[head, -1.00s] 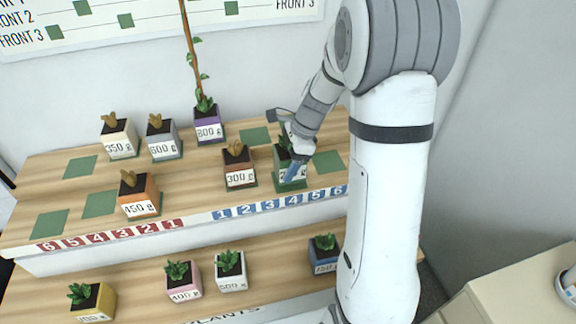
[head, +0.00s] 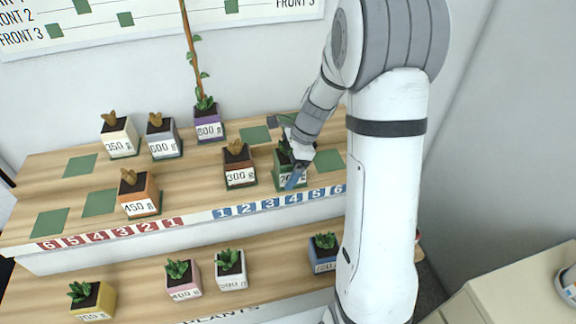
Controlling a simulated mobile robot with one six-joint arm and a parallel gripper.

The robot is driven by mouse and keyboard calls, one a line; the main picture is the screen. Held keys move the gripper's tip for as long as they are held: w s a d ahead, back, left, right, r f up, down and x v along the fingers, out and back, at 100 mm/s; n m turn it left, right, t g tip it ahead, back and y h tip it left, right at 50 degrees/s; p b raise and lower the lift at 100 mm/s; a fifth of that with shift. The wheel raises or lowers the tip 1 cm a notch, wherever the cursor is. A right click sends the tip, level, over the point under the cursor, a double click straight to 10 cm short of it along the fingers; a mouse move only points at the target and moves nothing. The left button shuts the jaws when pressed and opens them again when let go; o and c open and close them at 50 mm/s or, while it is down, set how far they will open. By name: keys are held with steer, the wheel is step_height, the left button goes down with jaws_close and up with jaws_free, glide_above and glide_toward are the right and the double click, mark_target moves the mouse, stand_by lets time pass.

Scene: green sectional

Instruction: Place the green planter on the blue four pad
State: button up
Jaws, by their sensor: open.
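The green planter (head: 281,162), with a dark green plant and a white weight label, stands upright on a green pad of the upper shelf. That pad lies behind the blue 4 label (head: 291,199). My gripper (head: 294,165) is open at the planter, with a blue-tipped finger in front of its label. The far finger is hard to make out, and the gripper hides part of the plant and label. I cannot tell whether the fingers touch the planter.
A bare pad (head: 329,161) lies to the right, and another bare pad (head: 255,135) behind. The tall-stemmed purple planter (head: 208,122) stands at the back. Several planters, including a blue one (head: 323,255), sit on the lower shelf.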

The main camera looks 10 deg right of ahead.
steer(key=v, duration=1.1)
steer(key=shift+d+r, duration=0.2)
steer(key=shift+r, duration=0.2)
steer(key=shift+s+r, duration=0.15)
steer(key=shift+r, duration=0.1)
steer(key=s+a+r+n+t+h, duration=0.1)
steer(key=s+a+n+h, duration=0.1)
steer(key=s+n, duration=0.7)
steer(key=s+a+r+n+t+h, duration=0.1)
steer(key=s+n+t+h, duration=0.1)
steer(key=s+n, duration=0.7)
steer(key=s, duration=0.2)
steer(key=shift+s+a+r, duration=0.2)
steer(key=shift+s+a, duration=0.15)
steer(key=shift+a, duration=0.05)
